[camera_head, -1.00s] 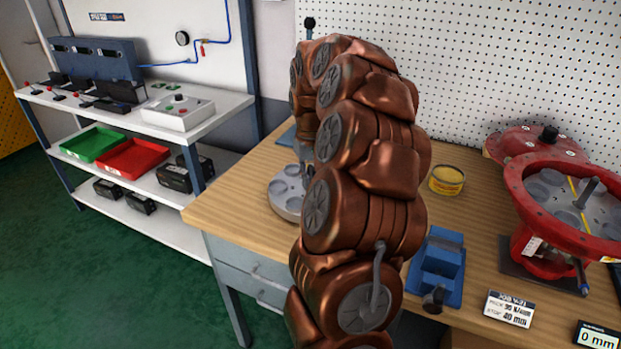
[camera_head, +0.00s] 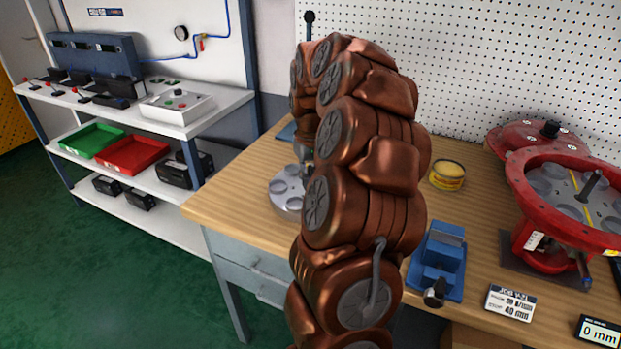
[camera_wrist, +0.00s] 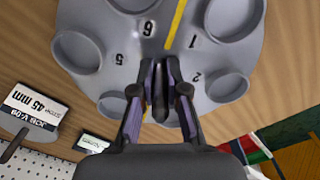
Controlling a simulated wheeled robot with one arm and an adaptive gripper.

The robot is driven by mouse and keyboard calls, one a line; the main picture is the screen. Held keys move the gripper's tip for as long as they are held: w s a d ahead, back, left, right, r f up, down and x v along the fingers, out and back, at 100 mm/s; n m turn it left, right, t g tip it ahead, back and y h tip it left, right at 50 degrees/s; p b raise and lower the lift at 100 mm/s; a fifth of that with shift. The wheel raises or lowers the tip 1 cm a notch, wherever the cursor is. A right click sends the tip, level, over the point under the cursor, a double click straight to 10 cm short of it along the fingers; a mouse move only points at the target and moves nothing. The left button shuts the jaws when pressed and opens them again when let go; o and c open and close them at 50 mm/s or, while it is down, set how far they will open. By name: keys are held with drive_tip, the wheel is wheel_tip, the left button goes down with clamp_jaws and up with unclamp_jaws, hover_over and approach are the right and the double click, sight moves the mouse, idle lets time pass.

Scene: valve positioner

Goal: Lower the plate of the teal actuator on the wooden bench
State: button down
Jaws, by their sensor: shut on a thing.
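The grey round plate (camera_wrist: 85,25) fills the top of the wrist view, with round recesses, numbers and a yellow stripe. My gripper (camera_wrist: 160,92) is shut on a dark upright post at the plate's edge nearest the camera. In the head view, the grey plate (camera_head: 286,190) shows just left of my copper-coloured arm, over the wooden bench (camera_head: 225,205). A teal-blue piece (camera_head: 286,133) shows behind it. My arm hides most of the actuator and my gripper there; I cannot tell the plate's height.
A card (camera_wrist: 30,110) reading 45 mm and a small display (camera_wrist: 92,142) stand near the plate. A red actuator (camera_head: 560,215), a blue block (camera_head: 437,262), a yellow tin (camera_head: 447,176) and a 0 mm display (camera_head: 600,333) stand right of my arm.

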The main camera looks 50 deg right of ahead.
idle(0.3)
drive_tip(key=c, duration=1.1)
unclamp_jaws()
drive_tip(key=shift+f, duration=0.1)
wheel_tip(320, 180, up, 12)
idle(0.3)
